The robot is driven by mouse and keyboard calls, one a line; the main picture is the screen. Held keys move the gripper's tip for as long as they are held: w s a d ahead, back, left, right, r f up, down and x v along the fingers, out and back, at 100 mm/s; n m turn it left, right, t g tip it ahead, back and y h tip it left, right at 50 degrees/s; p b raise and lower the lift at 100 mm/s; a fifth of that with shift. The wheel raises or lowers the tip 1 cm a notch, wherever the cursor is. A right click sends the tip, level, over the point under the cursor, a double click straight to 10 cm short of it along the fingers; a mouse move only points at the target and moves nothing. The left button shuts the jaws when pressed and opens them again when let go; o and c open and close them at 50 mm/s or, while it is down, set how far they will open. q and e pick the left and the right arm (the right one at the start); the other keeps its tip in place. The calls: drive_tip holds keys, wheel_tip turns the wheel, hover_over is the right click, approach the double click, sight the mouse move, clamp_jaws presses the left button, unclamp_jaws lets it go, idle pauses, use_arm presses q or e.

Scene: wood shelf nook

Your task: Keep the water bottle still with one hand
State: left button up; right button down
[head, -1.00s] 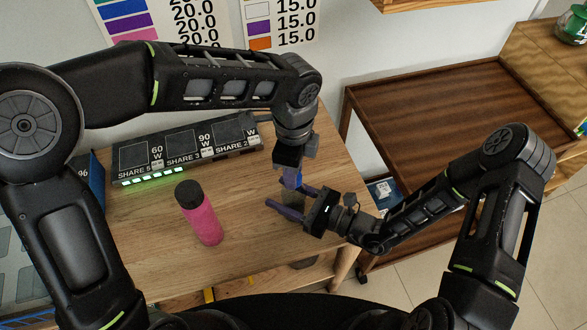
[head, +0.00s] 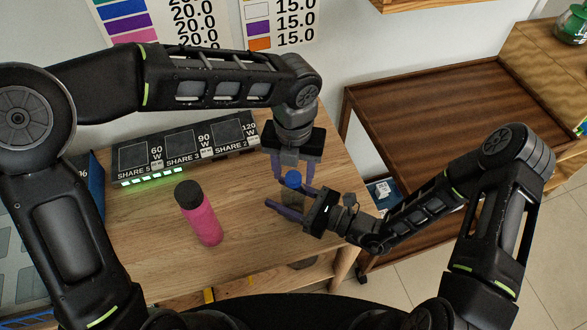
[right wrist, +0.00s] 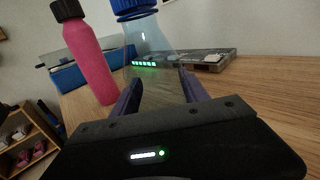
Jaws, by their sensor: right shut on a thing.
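The water bottle is clear with a blue cap (head: 292,180). It stands upright near the right end of the wooden table, and in the right wrist view its clear body (right wrist: 150,48) rises between the purple fingers. My right gripper (head: 288,203) is shut on the bottle's body from the right side. My left gripper (head: 293,172) points down from above. Its two purple fingers are apart, one on each side of the cap. I cannot tell whether they touch it. The bottle's lower part is partly hidden by my right fingers.
A pink bottle with a black lid (head: 200,215) stands on the table (head: 150,235) to the left; it also shows in the right wrist view (right wrist: 85,50). A dark charging station (head: 185,150) with green lights lies behind. A brown tray-topped stand (head: 420,105) is at the right.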

use_arm(q)
drive_tip(key=shift+r, duration=2.25)
drive_tip(key=shift+d, duration=0.1)
drive_tip(key=shift+c, duration=0.3)
